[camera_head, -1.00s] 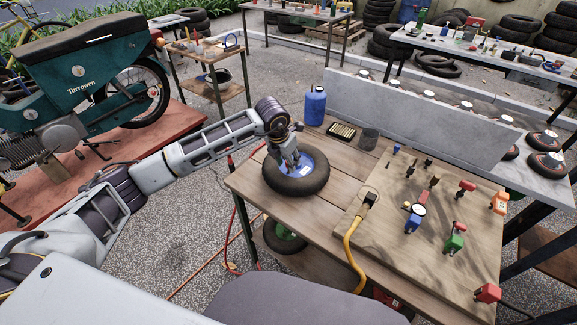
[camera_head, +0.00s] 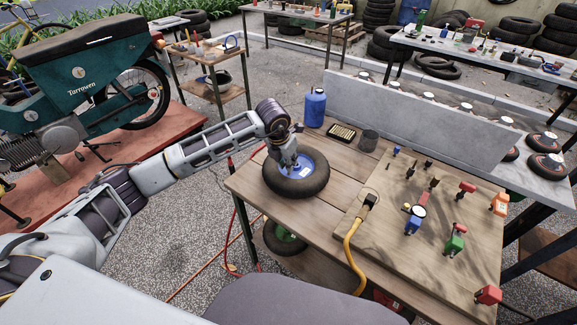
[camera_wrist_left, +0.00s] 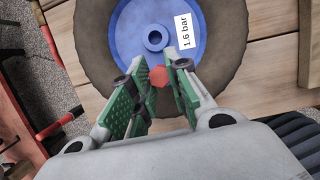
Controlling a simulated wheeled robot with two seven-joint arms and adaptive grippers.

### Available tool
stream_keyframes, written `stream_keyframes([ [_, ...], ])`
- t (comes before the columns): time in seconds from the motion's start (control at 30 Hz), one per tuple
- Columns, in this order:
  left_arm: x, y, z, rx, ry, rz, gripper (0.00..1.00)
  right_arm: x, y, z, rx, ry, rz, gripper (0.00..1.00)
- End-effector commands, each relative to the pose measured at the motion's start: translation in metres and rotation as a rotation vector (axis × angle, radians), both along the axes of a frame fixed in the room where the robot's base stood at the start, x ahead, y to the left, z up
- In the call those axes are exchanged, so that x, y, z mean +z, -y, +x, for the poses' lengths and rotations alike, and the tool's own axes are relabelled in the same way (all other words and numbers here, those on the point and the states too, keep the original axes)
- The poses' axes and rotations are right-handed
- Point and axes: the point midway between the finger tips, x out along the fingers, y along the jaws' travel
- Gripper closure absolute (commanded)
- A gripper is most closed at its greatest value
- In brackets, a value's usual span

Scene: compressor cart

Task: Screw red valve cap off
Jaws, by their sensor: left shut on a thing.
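The wheel, a black tyre (camera_head: 300,188) on a blue rim (camera_wrist_left: 155,15), lies flat on the wooden workbench (camera_head: 335,165). The red valve cap (camera_wrist_left: 159,77) shows in the left wrist view between the green finger pads, beside the rim's hub. My left gripper (camera_head: 290,164) is over the rim, pointing down. It also shows in the left wrist view (camera_wrist_left: 157,80), with its pads shut on the red cap. The valve stem under the cap is hidden. I cannot tell whether the cap is still on the stem. My right gripper is not in view.
A label reading 1.6 bar (camera_wrist_left: 187,31) is on the rim. A blue bottle (camera_head: 315,108), a small tray (camera_head: 341,132) and a dark cup (camera_head: 369,140) stand behind the wheel. A yellow hose (camera_head: 352,250) and a board (camera_head: 440,235) with several tools lie to the right.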

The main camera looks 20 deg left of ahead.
Motion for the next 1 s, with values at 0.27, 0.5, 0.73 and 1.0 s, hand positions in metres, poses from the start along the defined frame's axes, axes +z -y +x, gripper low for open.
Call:
stream_keyframes([
  [0.27, 0.0, 0.001, 0.0, 0.135, 0.001, 0.001, 1.0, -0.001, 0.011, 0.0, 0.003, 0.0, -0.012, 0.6],
  [0.5, 0.0, 0.001, 0.0, 0.243, 0.001, 0.001, 1.0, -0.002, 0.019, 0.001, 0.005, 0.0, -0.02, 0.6],
  [0.73, 0.0, 0.001, 0.0, 0.258, 0.001, 0.001, 1.0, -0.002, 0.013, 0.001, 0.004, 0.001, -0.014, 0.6],
  [1.0, 0.0, 0.002, 0.0, 0.284, 0.001, 0.0, 1.0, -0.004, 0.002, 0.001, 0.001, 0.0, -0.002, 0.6],
])
